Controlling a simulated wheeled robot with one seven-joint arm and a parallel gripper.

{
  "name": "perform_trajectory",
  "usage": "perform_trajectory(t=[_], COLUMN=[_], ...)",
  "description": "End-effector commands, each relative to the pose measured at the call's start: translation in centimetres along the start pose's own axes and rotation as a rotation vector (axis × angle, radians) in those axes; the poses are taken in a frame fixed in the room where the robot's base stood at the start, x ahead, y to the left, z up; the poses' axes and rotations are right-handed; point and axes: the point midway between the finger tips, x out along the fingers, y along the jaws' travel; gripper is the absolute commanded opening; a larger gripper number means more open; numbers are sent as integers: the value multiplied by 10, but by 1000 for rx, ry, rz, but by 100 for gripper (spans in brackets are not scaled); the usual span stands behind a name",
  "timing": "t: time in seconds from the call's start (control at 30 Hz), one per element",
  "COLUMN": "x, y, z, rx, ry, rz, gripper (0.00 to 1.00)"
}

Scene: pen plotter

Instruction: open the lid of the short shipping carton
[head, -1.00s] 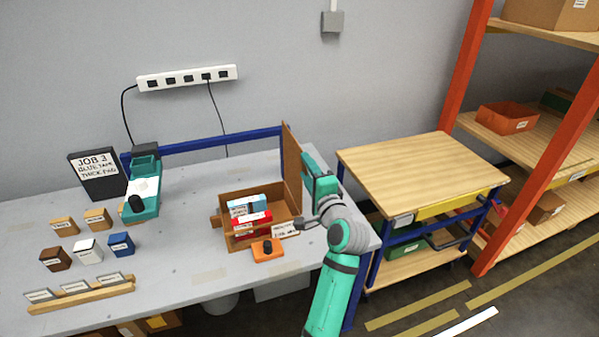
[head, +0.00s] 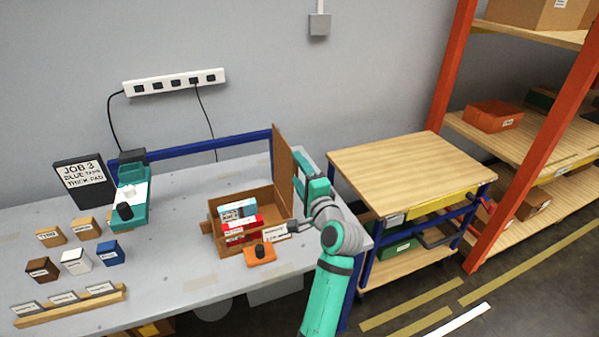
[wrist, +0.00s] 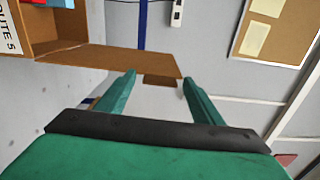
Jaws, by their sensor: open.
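The short shipping carton (head: 262,197) is a brown open-topped box on the grey bench, with its contents visible. Its lid (head: 283,165) stands upright along the carton's right side. In the wrist view the lid (wrist: 105,57) runs from the carton at upper left toward my fingers, with a small brown tab (wrist: 160,81) at its far end. My gripper (head: 299,165) is just right of the lid in the head view. In the wrist view my gripper (wrist: 158,77) is open, and the tab shows between its two teal fingers. I cannot tell whether they touch.
An orange device with a black knob (head: 260,253) sits in front of the carton. A teal machine (head: 131,195) and small labelled boxes (head: 76,261) stand on the left of the bench. A wooden-topped cart (head: 410,165) is at right, beside an orange-framed shelf (head: 455,130).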

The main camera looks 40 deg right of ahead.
Motion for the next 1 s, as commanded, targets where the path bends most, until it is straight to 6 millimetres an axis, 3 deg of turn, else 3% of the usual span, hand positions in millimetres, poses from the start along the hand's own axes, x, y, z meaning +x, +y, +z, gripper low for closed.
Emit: perform_trajectory(t=[0.6, 1.0], x=[-96, -106], y=[1, 0], z=[-2, -4], rx=[-1, 0], ry=[4, 5], rz=[1, 0], gripper=[61, 61])
